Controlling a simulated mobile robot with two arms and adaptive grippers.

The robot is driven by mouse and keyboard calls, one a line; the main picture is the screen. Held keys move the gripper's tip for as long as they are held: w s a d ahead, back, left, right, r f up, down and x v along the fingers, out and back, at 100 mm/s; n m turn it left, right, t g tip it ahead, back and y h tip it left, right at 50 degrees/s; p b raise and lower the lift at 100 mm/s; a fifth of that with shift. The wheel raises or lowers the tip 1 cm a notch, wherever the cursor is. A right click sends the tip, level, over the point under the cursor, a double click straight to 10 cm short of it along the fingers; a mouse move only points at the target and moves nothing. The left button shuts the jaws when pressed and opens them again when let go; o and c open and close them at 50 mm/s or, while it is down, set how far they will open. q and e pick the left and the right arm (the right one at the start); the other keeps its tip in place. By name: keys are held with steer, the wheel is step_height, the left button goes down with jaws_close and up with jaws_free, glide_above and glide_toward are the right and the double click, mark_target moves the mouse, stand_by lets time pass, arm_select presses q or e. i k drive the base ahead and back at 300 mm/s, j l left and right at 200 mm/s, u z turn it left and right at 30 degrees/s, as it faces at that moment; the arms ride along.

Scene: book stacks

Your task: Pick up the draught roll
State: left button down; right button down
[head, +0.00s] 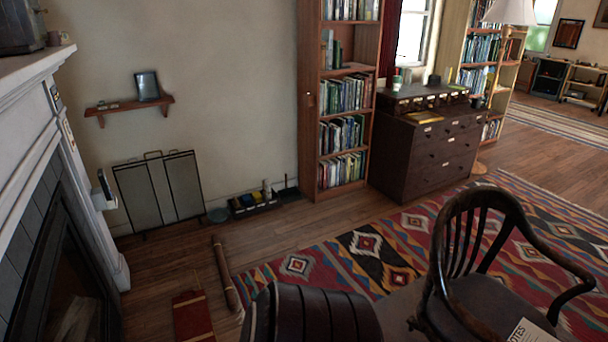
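A long, thin brown roll (225,276), which looks like the draught roll, lies on the wooden floor left of the patterned rug's corner. It points away from me, from the lower middle-left toward the wall, and nothing covers it. Neither of my grippers shows in the head view.
A dark red flat item (192,316) lies left of the roll. The fireplace (50,150) bounds the left, with a folding screen (158,190) by the wall. Bare floor lies beyond the roll.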

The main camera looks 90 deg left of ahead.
mark_target(228, 290)
steer(key=u, duration=3.4)
steer(key=z, duration=0.45)
steer(key=i+z, duration=0.15)
steer(key=z, duration=0.35)
steer(key=i+z, duration=0.1)
steer(key=z, duration=0.85)
steer(key=i+z, duration=0.1)
steer(key=z, duration=0.35)
steer(key=j+z, duration=0.15)
steer(key=z, duration=0.35)
steer(key=i+j+z, duration=0.1)
steer(key=z, duration=0.35)
steer(key=j+u, duration=0.1)
steer(key=j, duration=0.45)
steer(key=i+j+u, duration=0.1)
steer(key=j, duration=0.45)
steer(key=k+j+u, duration=0.1)
steer(key=j+u, duration=0.4)
steer(key=j, duration=0.2)
steer(key=j+u, duration=0.5)
steer(key=j, duration=0.25)
steer(key=i+j+u, duration=0.2)
steer(key=j+u, duration=0.3)
steer(key=j, duration=0.15)
